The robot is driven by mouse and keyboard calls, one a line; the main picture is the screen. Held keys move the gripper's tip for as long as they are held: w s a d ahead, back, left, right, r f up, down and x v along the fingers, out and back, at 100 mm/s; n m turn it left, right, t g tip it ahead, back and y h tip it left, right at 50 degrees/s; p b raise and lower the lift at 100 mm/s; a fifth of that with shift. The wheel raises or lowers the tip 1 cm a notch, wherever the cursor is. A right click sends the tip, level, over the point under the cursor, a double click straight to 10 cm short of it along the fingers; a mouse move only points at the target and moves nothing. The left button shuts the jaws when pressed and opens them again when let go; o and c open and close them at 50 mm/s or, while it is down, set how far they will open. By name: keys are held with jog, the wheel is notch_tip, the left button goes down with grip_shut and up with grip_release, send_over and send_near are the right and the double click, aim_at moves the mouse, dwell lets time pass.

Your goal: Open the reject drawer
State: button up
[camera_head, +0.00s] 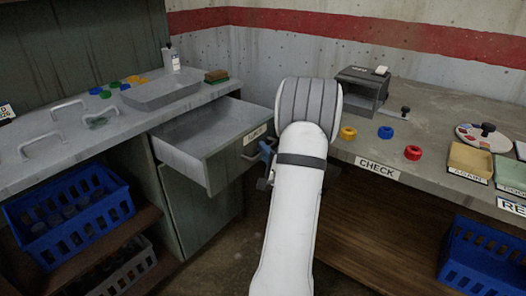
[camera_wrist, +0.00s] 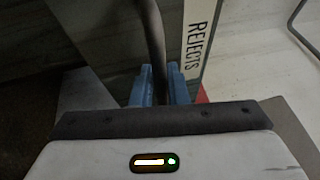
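The reject drawer (camera_head: 205,165) is a grey metal drawer under the left counter, and it stands pulled well out with its empty-looking inside showing. Its front bears a white label reading REJECTS (camera_wrist: 197,42) in the wrist view. A dark bar handle (camera_wrist: 154,35) runs between the blue fingers of my gripper (camera_wrist: 160,85), which look closed around it.
The left counter (camera_head: 60,145) carries a grey tray (camera_head: 160,92), a bottle and small coloured pieces. The right bench (camera_head: 440,120) holds coloured rings, bins and a dark box. Floor shows between the two.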

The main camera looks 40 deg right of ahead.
jog(key=o, duration=0.4)
jog(key=shift+c, duration=0.2)
jog(key=p+v, duration=0.1)
jog(key=v, duration=0.7)
dwell(0.4)
